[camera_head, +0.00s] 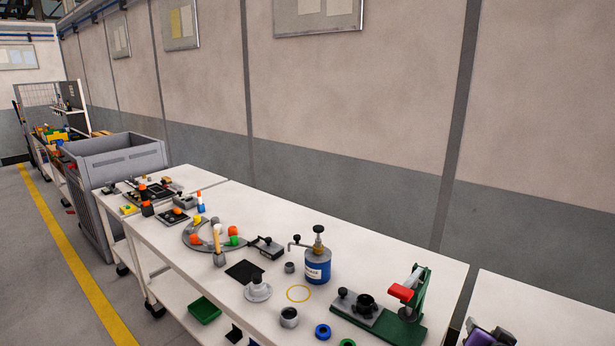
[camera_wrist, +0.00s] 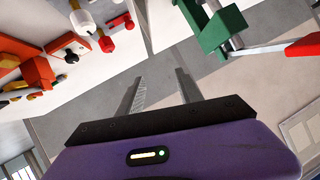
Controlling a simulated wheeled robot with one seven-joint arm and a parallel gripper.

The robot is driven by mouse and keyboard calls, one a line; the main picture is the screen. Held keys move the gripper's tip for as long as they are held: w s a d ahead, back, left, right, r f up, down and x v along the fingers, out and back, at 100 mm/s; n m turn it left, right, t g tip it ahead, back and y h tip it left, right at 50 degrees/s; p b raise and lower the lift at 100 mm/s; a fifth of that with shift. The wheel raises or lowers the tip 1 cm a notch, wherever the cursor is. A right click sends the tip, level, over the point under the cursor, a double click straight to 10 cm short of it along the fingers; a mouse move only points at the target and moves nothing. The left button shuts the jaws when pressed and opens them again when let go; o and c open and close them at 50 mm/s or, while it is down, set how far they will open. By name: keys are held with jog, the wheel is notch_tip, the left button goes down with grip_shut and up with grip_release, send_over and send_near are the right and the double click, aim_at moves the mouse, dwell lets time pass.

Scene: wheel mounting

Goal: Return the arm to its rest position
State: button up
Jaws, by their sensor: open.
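My gripper (camera_wrist: 157,88) shows in the wrist view with its purple body at the bottom. Its two grey fingers stand apart, with nothing held between them. In the head view a purple part of my arm's end shows at the bottom right edge; its fingertips cannot be made out there. In the wrist view, which is strongly tilted, a green fixture with a red handle is at the top right, and red, orange and white parts are at the left.
A white table (camera_head: 222,281) carries a green press (camera_head: 415,295) with a red handle, a blue canister (camera_head: 318,265), a grey curved tray, a yellow ring (camera_head: 298,293) and a blue ring (camera_head: 322,331). A grey crate (camera_head: 115,158) stands farther back. A wall runs behind the table.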

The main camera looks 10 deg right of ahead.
jog(key=s+a+r+n+t+y, duration=0.2)
jog(key=s+a+n+t, duration=0.25)
jog(key=s+a, duration=0.65)
jog(key=s+a+r+n+t+y, duration=0.25)
jog(key=s+a+n, duration=0.35)
jog(key=s+a, duration=0.55)
jog(key=s+a+g+y, duration=0.1)
jog(key=s+a, duration=0.3)
jog(key=s, duration=0.3)
jog(key=s+a+g+y+b, duration=0.1)
jog(key=s+a+y, duration=0.1)
jog(key=s+a, duration=0.3)
jog(key=s+f, duration=0.1)
jog(key=s, duration=0.2)
jog(key=shift+a+g, duration=0.25)
jog(key=shift+g, duration=0.05)
jog(key=shift+n, duration=0.25)
dwell(0.5)
